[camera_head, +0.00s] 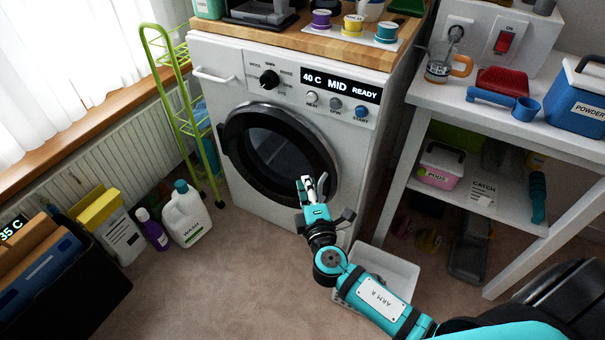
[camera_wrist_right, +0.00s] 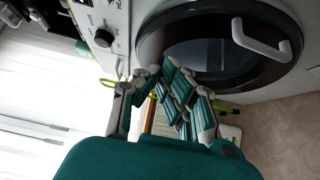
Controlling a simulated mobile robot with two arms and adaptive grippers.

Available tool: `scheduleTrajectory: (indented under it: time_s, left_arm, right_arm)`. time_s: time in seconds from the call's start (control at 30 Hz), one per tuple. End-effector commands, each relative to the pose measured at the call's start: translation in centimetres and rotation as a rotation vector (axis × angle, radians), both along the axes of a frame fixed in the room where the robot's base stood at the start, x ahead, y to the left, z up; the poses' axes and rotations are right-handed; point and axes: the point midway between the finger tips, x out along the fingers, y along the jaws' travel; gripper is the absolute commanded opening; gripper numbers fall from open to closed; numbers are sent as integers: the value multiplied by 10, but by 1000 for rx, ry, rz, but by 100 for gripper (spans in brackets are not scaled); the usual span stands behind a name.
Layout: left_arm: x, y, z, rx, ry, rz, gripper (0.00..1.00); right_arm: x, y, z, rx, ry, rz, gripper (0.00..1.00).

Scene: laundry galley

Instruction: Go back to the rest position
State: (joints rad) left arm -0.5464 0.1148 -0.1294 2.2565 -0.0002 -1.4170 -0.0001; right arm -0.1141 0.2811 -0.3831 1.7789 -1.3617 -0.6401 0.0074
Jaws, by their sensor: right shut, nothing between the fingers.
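My right arm comes in from the lower right of the head view. Its gripper (camera_head: 309,186) is in front of the washing machine's round door (camera_head: 280,150). In the right wrist view, the gripper fingers (camera_wrist_right: 175,88) are together with nothing between them. The door shows behind them, looking closed, with a white handle (camera_wrist_right: 262,40) to the right, apart from the fingers. The washing machine (camera_head: 230,55) reads "40 C MID READY" on its display. My left gripper is not in view.
A white basin (camera_head: 398,268) stands on the floor, partly hidden by my right arm. A white shelf unit (camera_head: 435,97) is at right. A green rack (camera_head: 165,90), a white jug (camera_head: 187,218) and a black box (camera_head: 95,285) are at left. The central floor at lower left is clear.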

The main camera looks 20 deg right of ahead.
Motion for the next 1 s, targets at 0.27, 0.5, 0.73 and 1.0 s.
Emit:
scheduleTrajectory:
  time_s: [0.27, 0.5, 0.73, 1.0]
  left_arm:
    - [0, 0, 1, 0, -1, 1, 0]
    - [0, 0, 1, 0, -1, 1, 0]
    - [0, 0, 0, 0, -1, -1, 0]
    - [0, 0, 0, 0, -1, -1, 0]
  right_arm:
    - [-5, 1, 0, 0, -1, 0, 0]
    - [-5, 1, 0, 0, -1, 0, 0]
    - [-16, -10, -8, 100, 33, -60, 0]
    - [-111, -43, -84, 691, 341, -428, 0]
